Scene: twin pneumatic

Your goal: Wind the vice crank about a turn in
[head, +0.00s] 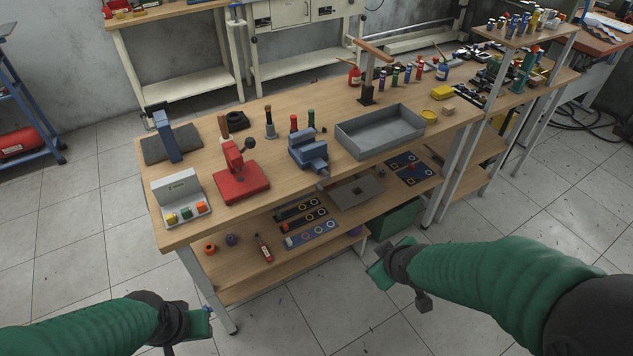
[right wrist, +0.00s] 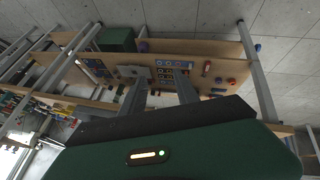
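The blue-grey vice (head: 308,150) stands upright near the front edge of the workbench, between a red press and a grey tray. Its crank is too small to make out clearly at its front. My right gripper (head: 384,268) is below and to the right of the vice, in front of the bench and apart from it. In the right wrist view its two grey fingers (right wrist: 160,92) are spread with nothing between them. My left gripper (head: 200,322) is low at the left, in front of the bench's left leg, well away from the vice. Its fingers are not clear.
The red press (head: 240,178) and the grey tray (head: 380,132) flank the vice. A box with coloured buttons (head: 181,198) sits at the bench's left end. A lower shelf (head: 235,290) juts out with several panels and tools. The floor in front is clear.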

